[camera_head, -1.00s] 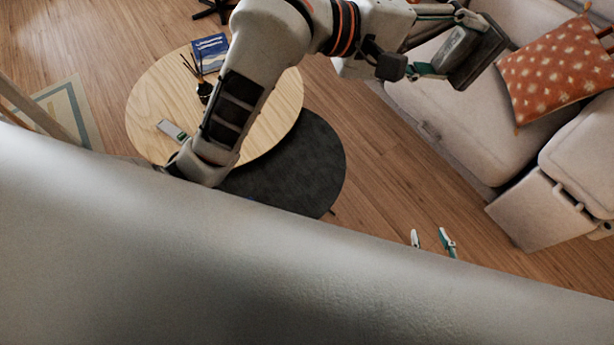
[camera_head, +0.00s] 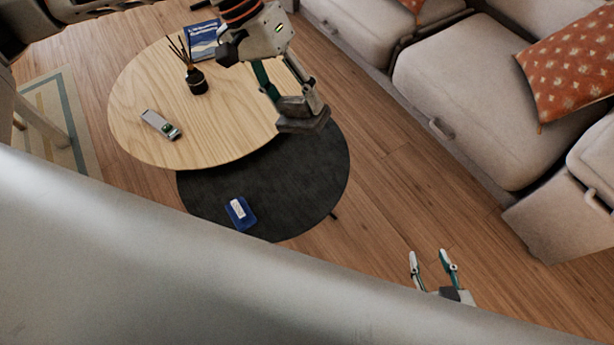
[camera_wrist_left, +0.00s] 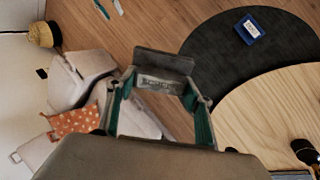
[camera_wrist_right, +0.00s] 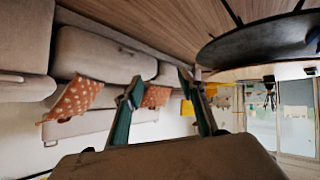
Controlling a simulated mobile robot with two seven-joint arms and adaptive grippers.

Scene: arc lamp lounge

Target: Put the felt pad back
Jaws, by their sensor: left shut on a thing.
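My left gripper (camera_head: 294,102) is shut on a dark grey slab (camera_head: 303,125), apparently the felt pad. It holds the slab in the air, in the head view over the border between the wooden table and the dark table. In the left wrist view the slab (camera_wrist_left: 163,62) sits across the fingertips, with a paler grey, marked part facing the camera. My right gripper (camera_head: 430,256) is open and empty at the lower right of the head view, in front of the floor. It also shows open in the right wrist view (camera_wrist_right: 158,82).
A round wooden table (camera_head: 140,95) carries a reed diffuser (camera_head: 196,80), a grey-green device (camera_head: 160,124) and a blue book (camera_head: 203,40). The lower dark round table (camera_head: 315,185) holds a blue item with a white top (camera_head: 240,211). A sofa (camera_head: 470,90) with orange cushions (camera_head: 570,70) stands right.

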